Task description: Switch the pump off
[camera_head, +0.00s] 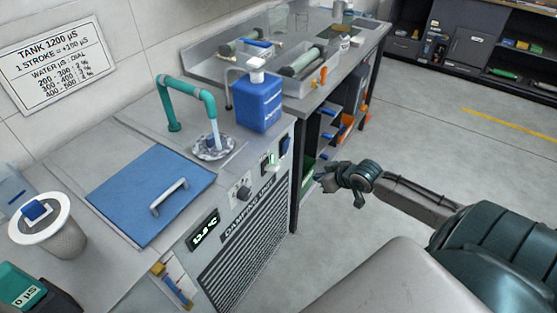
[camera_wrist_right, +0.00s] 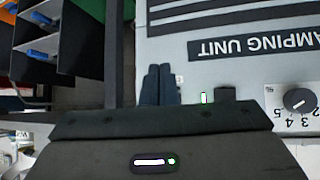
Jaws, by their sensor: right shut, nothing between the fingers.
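The damping unit (camera_head: 240,235) is a grey cabinet with a teal pipe (camera_head: 190,90) on top. A pale stream of water (camera_head: 215,133) falls from the pipe into a round drain (camera_head: 213,148). Its front carries a dial (camera_head: 243,192), a pale switch plate (camera_head: 270,161) and a dark blue part (camera_head: 285,145) near the corner. Which control belongs to the pump I cannot tell. My right gripper (camera_head: 322,177) is shut and empty, to the right of the front panel. In the wrist view its fingers (camera_wrist_right: 158,86) appear beside the upside-down front, with the numbered dial (camera_wrist_right: 299,101) to the right. My left gripper is out of view.
A blue bottle (camera_head: 259,100) stands on the cabinet's back corner. A blue lid with a handle (camera_head: 150,195) and a white-rimmed bin (camera_head: 60,235) are at left. A sink bench (camera_head: 335,85) with shelves stands behind. The floor (camera_head: 440,130) at right is clear.

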